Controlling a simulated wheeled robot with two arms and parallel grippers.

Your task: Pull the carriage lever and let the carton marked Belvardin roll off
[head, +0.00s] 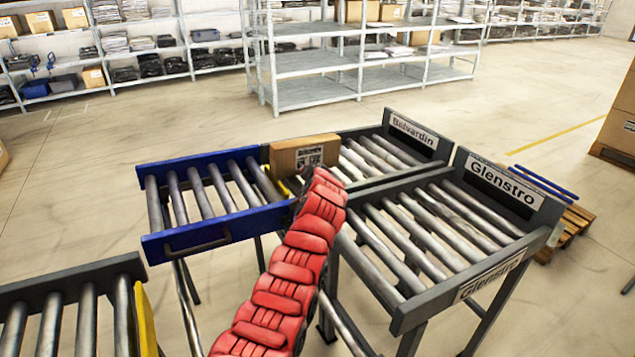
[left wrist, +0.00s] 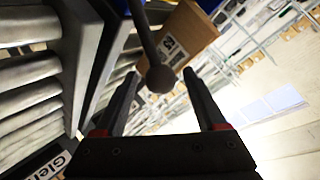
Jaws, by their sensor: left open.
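A brown carton (head: 290,158) with a blurred dark-and-white label sits at the right end of the blue roller carriage (head: 215,236), beside the lane signed Belvardin (head: 414,131). I cannot read the carton's name. My red-sleeved arm covers part of this end. In the left wrist view, the lever (left wrist: 142,28) has a dark round knob (left wrist: 161,79), and the carton (left wrist: 190,32) is behind it. My left gripper (left wrist: 160,76) is open, and the knob appears between its fingertips. I cannot tell whether they touch. The gripper is hidden in the head view. My right gripper is out of view.
A second roller lane signed Glenstro (head: 502,187) stands in front of the Belvardin lane. Another conveyor with a yellow end plate (head: 145,318) is at the lower left. Shelving (head: 320,92) stands behind. Floor is clear between shelves and lanes.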

